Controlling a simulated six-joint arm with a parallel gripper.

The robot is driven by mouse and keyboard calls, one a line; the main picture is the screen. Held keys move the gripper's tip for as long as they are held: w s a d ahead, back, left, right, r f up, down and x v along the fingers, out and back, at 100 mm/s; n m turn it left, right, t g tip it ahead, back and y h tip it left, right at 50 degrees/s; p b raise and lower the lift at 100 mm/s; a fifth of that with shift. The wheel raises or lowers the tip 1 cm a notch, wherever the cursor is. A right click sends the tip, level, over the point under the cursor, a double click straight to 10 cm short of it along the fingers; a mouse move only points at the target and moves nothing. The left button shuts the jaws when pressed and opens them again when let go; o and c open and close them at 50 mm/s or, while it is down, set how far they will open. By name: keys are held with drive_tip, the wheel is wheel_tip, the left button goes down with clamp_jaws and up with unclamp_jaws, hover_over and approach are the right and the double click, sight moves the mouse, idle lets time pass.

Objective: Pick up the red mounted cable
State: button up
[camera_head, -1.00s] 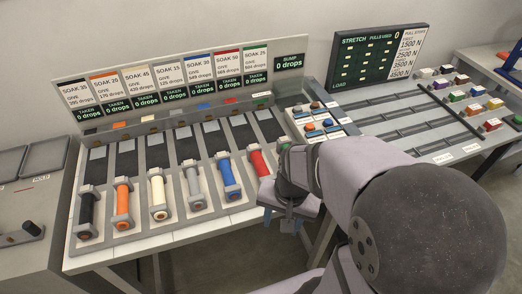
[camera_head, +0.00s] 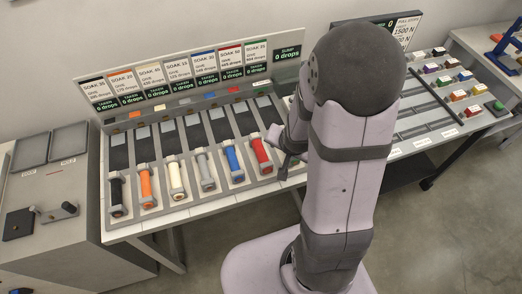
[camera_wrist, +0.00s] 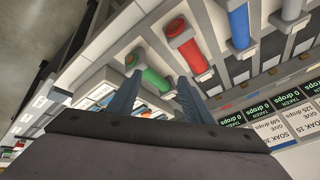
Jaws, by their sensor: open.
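The red mounted cable (camera_head: 261,152) lies in its holder at the right of the row of coloured cables on the sloped bench. In the wrist view the red cable (camera_wrist: 187,48) is just beyond and slightly right of my fingertips, with the green cable (camera_wrist: 148,70) beside it on the left. My gripper (camera_wrist: 158,82) is open with nothing between its fingers, and the green cable is nearer the gap than the red one. In the head view my gripper (camera_head: 284,160) is just right of the red cable, partly hidden by my arm.
Blue (camera_head: 235,163), grey (camera_head: 207,170), white, orange and black cables fill the slots to the left. A signboard (camera_head: 192,76) stands behind them. A stretch rig (camera_head: 430,110) is at the right, partly behind my arm. A side cabinet (camera_head: 60,215) stands at left.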

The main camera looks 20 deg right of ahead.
sight(267, 166)
drive_tip(key=w+t, duration=0.1)
drive_tip(key=w+f+n+t, duration=0.1)
drive_tip(key=w+f, duration=0.1)
drive_tip(key=w, duration=0.1)
drive_tip(key=shift+f+n+t+p, duration=0.15)
drive_tip(key=shift+n+t+p, duration=0.25)
drive_tip(key=shift+w+a+f+n+t, duration=0.2)
drive_tip(key=shift+w+n+t, duration=0.2)
drive_tip(key=shift+w+t, duration=0.2)
drive_tip(key=shift+w+a+f+n+t+p, duration=0.1)
drive_tip(key=shift+w+a+n+t+p, duration=0.15)
drive_tip(key=shift+a+n+t+p, duration=0.5)
drive_tip(key=shift+s+t, duration=0.1)
drive_tip(key=shift+t, duration=0.45)
drive_tip(key=s+a+n, duration=0.1)
drive_tip(key=s+a+f+n+t+p, duration=0.1)
drive_tip(key=s+n, duration=0.1)
drive_tip(key=s+a+f+n, duration=0.1)
drive_tip(key=s+n, duration=0.1)
drive_tip(key=shift+s+a+f+n+t, duration=0.1)
drive_tip(key=shift+a+f+n+t, duration=0.05)
drive_tip(key=shift+a+n+t, duration=0.15)
drive_tip(key=shift+s+a+f+n, duration=0.2)
drive_tip(key=shift+s+f+n, duration=0.1)
drive_tip(key=shift+s+n, duration=0.25)
drive_tip(key=shift+w, duration=0.1)
drive_tip(key=shift+x, duration=2.45)
